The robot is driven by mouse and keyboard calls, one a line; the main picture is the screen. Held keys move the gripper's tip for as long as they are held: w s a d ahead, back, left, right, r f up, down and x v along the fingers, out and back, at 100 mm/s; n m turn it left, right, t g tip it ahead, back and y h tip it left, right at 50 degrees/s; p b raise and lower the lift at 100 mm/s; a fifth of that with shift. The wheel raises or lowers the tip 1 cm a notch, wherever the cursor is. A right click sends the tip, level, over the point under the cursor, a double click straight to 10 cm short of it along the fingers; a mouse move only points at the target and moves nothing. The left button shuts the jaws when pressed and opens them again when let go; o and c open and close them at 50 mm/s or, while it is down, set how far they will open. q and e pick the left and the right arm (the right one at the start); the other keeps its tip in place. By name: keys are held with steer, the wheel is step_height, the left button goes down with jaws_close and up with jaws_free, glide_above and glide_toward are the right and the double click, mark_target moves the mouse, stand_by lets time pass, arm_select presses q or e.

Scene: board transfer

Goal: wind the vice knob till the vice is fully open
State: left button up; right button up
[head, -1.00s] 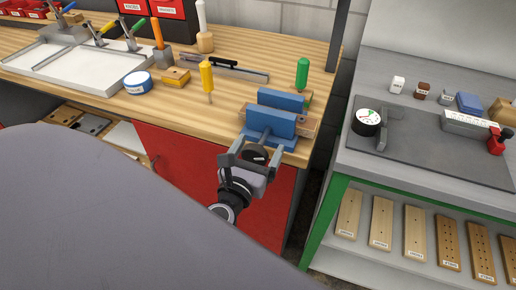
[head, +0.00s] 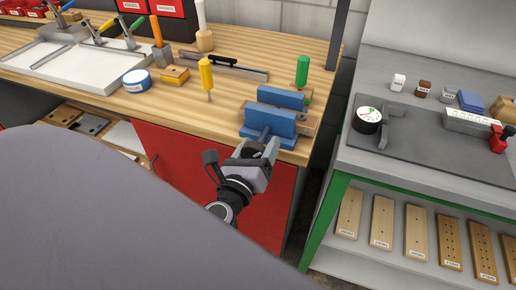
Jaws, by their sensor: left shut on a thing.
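The blue vice (head: 270,121) is mounted at the right front corner of the wooden workbench. Its two blue jaws stand apart, with a wooden piece (head: 304,121) showing between and beside them. My left gripper (head: 258,149) is at the front of the vice and is shut on the vice knob. The knob is mostly hidden by the fingers. The gripper is rolled, with its fingers pointing up toward the vice. My right gripper is not in view.
A yellow screwdriver (head: 206,76) and a green-handled tool (head: 302,70) stand near the vice. A blue-and-white tin (head: 137,80) is farther left.

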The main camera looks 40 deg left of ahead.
arm_select(q)
steer(key=n+b, duration=0.1)
steer(key=n, duration=0.3)
steer(key=shift+n+b, duration=0.3)
steer(key=shift+d+n+b, duration=0.1)
steer(key=shift+n+b, duration=0.55)
steer(key=shift+n, duration=1.15)
steer(key=shift+r, duration=0.1)
steer(key=o, duration=1)
steer(key=b+v, duration=0.1)
steer(key=v, duration=0.6)
steer(key=shift+b, duration=0.35)
